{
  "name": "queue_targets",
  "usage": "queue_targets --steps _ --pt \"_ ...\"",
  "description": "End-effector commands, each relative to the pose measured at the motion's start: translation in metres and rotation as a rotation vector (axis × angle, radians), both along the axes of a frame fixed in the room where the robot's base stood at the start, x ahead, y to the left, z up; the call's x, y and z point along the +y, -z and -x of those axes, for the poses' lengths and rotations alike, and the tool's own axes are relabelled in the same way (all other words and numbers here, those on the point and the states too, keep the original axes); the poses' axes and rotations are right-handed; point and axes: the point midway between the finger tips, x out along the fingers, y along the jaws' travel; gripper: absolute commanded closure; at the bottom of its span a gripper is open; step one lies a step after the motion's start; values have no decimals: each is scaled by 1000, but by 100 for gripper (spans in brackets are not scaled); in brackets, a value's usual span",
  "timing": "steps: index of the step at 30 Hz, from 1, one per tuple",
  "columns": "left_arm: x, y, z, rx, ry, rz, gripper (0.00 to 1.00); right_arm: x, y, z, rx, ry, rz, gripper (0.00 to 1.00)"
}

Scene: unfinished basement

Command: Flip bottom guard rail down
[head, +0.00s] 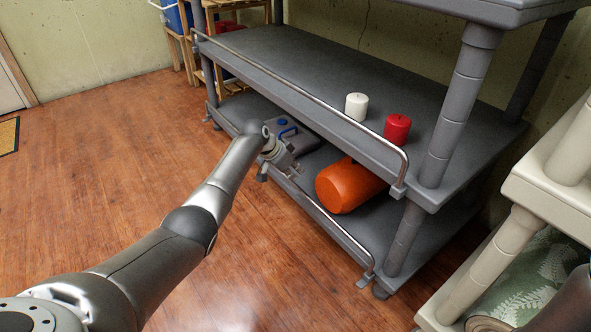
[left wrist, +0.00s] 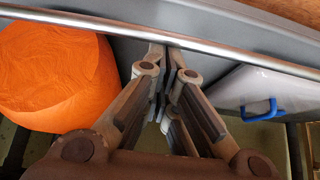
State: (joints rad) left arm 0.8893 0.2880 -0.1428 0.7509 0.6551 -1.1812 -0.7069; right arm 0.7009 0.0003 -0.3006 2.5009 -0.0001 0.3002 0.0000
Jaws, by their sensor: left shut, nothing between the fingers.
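The bottom guard rail (head: 325,212) is a thin silver bar along the front edge of the lower grey shelf (head: 362,222). Its near end bends down to a bracket at the shelf corner; I cannot tell its exact tilt. In the left wrist view the rail (left wrist: 235,54) crosses the upper part of the picture. My left gripper (head: 283,172) is at the rail's middle to far part, at the lower shelf's front. It is shut and empty, its fingertips (left wrist: 168,58) close to the rail; contact is unclear. My arm and gripper hide part of the rail. My right gripper is not in view.
An orange cylinder (head: 345,187) and a grey jug with a blue cap (head: 297,137) lie on the lower shelf. The upper shelf has a raised rail (head: 300,87), a white candle (head: 356,106) and a red candle (head: 397,129). Wooden floor (head: 120,150) is clear at left.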

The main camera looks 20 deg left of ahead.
Motion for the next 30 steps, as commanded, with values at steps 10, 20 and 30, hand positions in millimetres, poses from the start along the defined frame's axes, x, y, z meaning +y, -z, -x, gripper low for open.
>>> queue_targets --steps 10,20,30 --pt "2 -1 4 -33 1 20 100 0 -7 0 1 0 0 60" --pt "7 -1 11 -82 -1 49 100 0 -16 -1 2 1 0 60" --pt "19 3 33 -233 -2 141 100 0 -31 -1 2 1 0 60"
